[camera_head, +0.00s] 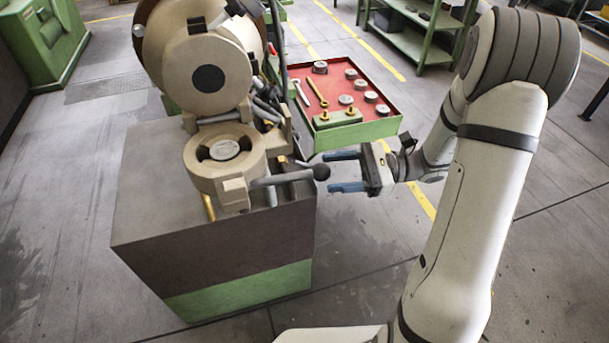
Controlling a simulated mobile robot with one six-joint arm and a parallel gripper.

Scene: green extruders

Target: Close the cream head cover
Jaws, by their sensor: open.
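The cream head cover (227,167) looks like the thick round ring part lying face up, low at the front of the machine, with a grey disc in its centre. I cannot fully tell its hinge. A grey handle (283,179) runs right from it and ends in a black ball knob (321,172). Above and behind it is the machine's round cream head (207,76) with a dark central hole. My gripper (338,171) is open, its two blue fingers pointing left.
The brown and green machine base (213,258) stands under the cover. A red-topped green cart (376,131) with round metal parts and wrenches stands behind my gripper. Green shelving (420,45) is at the back right. The floor right of the base is clear.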

